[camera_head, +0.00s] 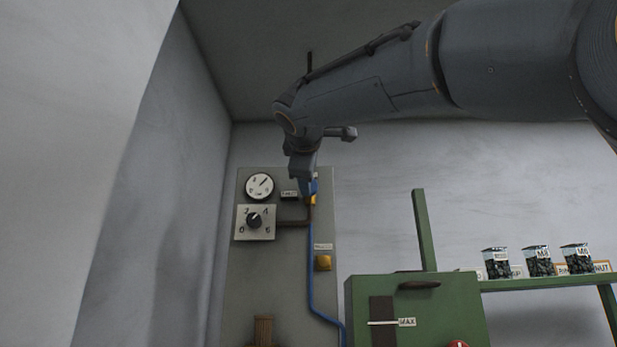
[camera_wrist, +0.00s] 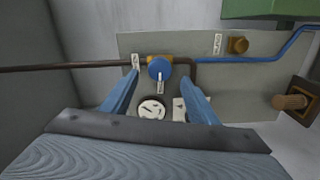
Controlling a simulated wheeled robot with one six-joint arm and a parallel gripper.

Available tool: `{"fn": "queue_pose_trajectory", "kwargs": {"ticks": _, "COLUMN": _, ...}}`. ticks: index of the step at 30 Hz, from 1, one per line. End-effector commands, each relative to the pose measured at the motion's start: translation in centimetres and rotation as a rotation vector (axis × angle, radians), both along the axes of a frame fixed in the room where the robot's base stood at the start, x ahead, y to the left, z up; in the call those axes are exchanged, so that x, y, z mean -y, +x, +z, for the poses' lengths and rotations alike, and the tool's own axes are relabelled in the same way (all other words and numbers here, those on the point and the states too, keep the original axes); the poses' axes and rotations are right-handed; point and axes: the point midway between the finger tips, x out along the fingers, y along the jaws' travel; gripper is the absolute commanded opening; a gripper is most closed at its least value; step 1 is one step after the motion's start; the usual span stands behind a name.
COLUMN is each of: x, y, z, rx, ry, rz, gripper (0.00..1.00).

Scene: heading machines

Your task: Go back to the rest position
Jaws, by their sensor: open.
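My arm reaches in from the upper right in the head view. My gripper (camera_head: 310,190) is at the upper right part of the grey wall panel (camera_head: 275,290). In the wrist view its two blue fingers (camera_wrist: 160,95) are apart, with a blue round knob (camera_wrist: 159,69) between and beyond their tips. The knob has a white pointer mark and sits on a brass fitting in the pipe line. I cannot tell whether the fingers touch the knob. In the head view the gripper mostly hides the knob.
The panel carries a dial gauge (camera_head: 259,186), a numbered selector (camera_head: 255,221), a yellow button (camera_head: 323,263) and a blue hose (camera_head: 311,275). A green cabinet (camera_head: 450,305) stands right of it. A green shelf (camera_head: 540,283) with several dark jars (camera_head: 539,262) is at the right.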

Motion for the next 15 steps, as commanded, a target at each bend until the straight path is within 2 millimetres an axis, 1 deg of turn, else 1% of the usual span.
{"fn": "queue_pose_trajectory", "kwargs": {"ticks": 9, "x": 0.0, "y": 0.0, "z": 0.0, "rx": 0.000, "ry": 0.000, "rz": 0.000, "gripper": 0.54}}
{"fn": "queue_pose_trajectory", "kwargs": {"ticks": 11, "x": 0.0, "y": 0.2, "z": -0.3, "rx": -0.004, "ry": 0.001, "rz": 0.000, "gripper": 0.54}}
{"fn": "queue_pose_trajectory", "kwargs": {"ticks": 13, "x": 0.0, "y": 0.7, "z": -1.4, "rx": -0.022, "ry": 0.007, "rz": 0.001, "gripper": 0.54}}
{"fn": "queue_pose_trajectory", "kwargs": {"ticks": 14, "x": 0.0, "y": 1.0, "z": -2.2, "rx": -0.036, "ry": 0.010, "rz": 0.002, "gripper": 0.54}}
{"fn": "queue_pose_trajectory", "kwargs": {"ticks": 15, "x": 0.0, "y": 1.6, "z": -3.6, "rx": -0.057, "ry": 0.018, "rz": 0.003, "gripper": 0.54}}
